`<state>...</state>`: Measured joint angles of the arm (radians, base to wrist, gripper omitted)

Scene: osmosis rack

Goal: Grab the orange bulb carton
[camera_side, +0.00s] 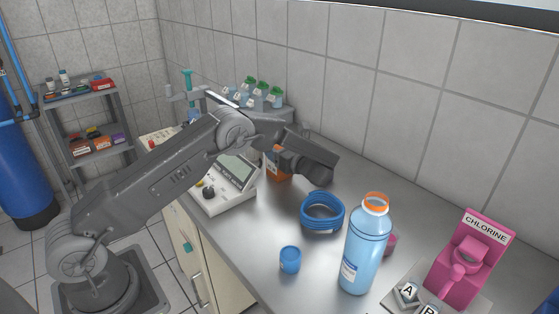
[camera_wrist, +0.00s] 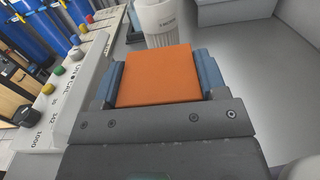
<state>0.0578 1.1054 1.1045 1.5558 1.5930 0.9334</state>
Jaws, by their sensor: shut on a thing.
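The orange bulb carton (camera_wrist: 157,76) is a box with a flat orange top, seen between the two blue-grey fingers of my gripper (camera_wrist: 158,82) in the wrist view. My gripper is shut on it, with one finger against each side. In the side view the carton (camera_side: 276,168) shows partly behind my gripper (camera_side: 284,163), over the counter beside the white meter. My gripper hides much of it there. I cannot tell whether its base touches the counter.
A white meter (camera_side: 226,187) stands close on the left. A blue tubing coil (camera_side: 322,213), a blue cup (camera_side: 290,260) and a tall blue bottle (camera_side: 367,245) stand toward the front. A pink chlorine holder (camera_side: 467,265) is at right. A white cup (camera_wrist: 160,22) is just beyond the carton.

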